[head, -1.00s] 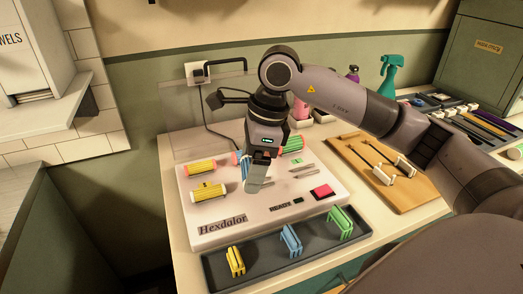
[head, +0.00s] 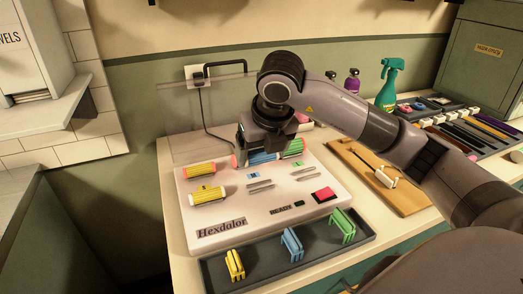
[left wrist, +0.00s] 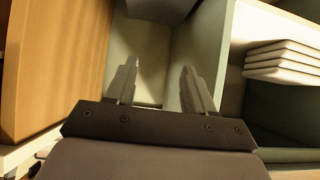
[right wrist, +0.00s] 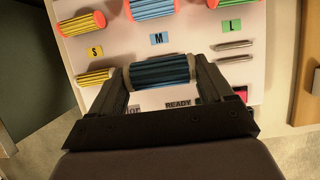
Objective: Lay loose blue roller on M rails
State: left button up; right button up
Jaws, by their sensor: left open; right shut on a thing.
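My right gripper (right wrist: 160,75) is shut on the loose blue roller (right wrist: 160,72), which has grey ends and lies crosswise between the fingers. In the head view this gripper (head: 258,154) is over the back of the white machine (head: 237,222), with its fingers partly hidden. The M label (head: 252,175) and the bare metal M rails (head: 260,184) show in front of it. In the right wrist view the M label (right wrist: 159,39) is just beyond the roller, which hides those rails. My left gripper (left wrist: 155,85) is open and empty.
A grey-ended yellow roller (head: 207,195) lies by the S label. Fixed yellow (head: 199,170) and green (head: 291,147) rollers line the back. A dark tray (head: 262,262) with coloured holders stands in front. A wooden board (head: 372,188) is at right. Shelving (left wrist: 215,40) surrounds my left gripper.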

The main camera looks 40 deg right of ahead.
jog(key=b, duration=0.3)
send_over(259, 183)
jog(key=s, duration=0.2)
jog(key=shift+w+a+f, duration=0.1)
jog(key=shift+w+f, duration=0.05)
jog(key=shift+f, duration=1.05)
jog(key=shift+w+a+f, duration=0.1)
jog(key=shift+f, duration=1.1)
jog(key=shift+f+b, duration=0.55)
jog(key=shift+b, duration=0.05)
jog(key=shift+f, duration=0.1)
pick_arm(q)
jog(key=f, duration=0.1)
jog(key=d+f, duration=0.1)
jog(key=shift+w+f, duration=0.3)
jog(key=shift+f, duration=0.05)
jog(key=shift+a+f, duration=0.1)
jog(key=shift+f, duration=0.2)
jog(key=shift+f+b, duration=0.25)
jog(key=shift+b, duration=0.3)
pick_arm(e)
jog(key=shift+f, duration=0.2)
jog(key=o, duration=0.9)
